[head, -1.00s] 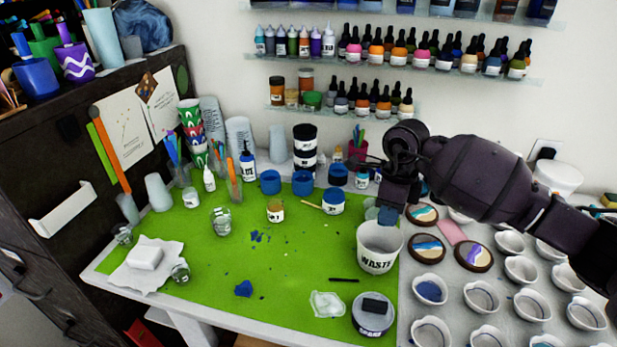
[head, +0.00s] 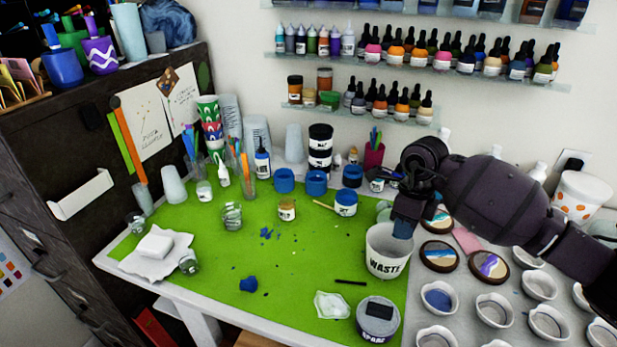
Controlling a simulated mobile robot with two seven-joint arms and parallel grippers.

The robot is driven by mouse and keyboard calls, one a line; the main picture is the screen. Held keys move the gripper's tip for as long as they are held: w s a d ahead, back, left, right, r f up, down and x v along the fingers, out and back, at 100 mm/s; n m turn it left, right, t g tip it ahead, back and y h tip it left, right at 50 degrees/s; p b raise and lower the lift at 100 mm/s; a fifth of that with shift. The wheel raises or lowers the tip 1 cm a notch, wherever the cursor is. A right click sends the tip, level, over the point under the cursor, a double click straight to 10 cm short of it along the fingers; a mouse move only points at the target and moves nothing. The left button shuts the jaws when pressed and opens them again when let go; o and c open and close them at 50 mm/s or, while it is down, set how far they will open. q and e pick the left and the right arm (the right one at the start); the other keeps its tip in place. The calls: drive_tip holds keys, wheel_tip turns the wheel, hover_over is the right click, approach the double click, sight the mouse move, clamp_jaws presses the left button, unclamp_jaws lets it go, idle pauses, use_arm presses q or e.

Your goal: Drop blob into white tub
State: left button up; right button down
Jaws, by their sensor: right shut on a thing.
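The white tub (head: 387,264), marked WASTE, stands upright at the right edge of the green mat. My right gripper (head: 404,221) comes in from the right, pointing down over the right part of the tub's mouth. It is shut on a small blue blob (head: 403,230), mostly hidden by the fingers and showing just at the level of the tub's far rim. The tub's inside bottom is hidden. Another dark blue blob (head: 248,284) lies on the mat (head: 210,265) at the left front. My left gripper is not in view.
A grey-lidded jar (head: 377,322) and a clear piece (head: 332,305) sit in front of the tub. White cups (head: 493,310) and round painted coasters (head: 440,256) fill the right side. Blue-labelled jars (head: 346,203) stand behind. The mat's middle is mostly clear, with blue scraps.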

drive_tip(key=shift+f+b, duration=0.35)
drive_tip(key=shift+f, duration=0.75)
drive_tip(key=c, duration=1.2)
unclamp_jaws()
wheel_tip(320, 180, up, 11)
drive_tip(key=shift+w+d+b, duration=0.3)
drive_tip(key=shift+w, duration=0.15)
drive_tip(key=shift+f, duration=0.1)
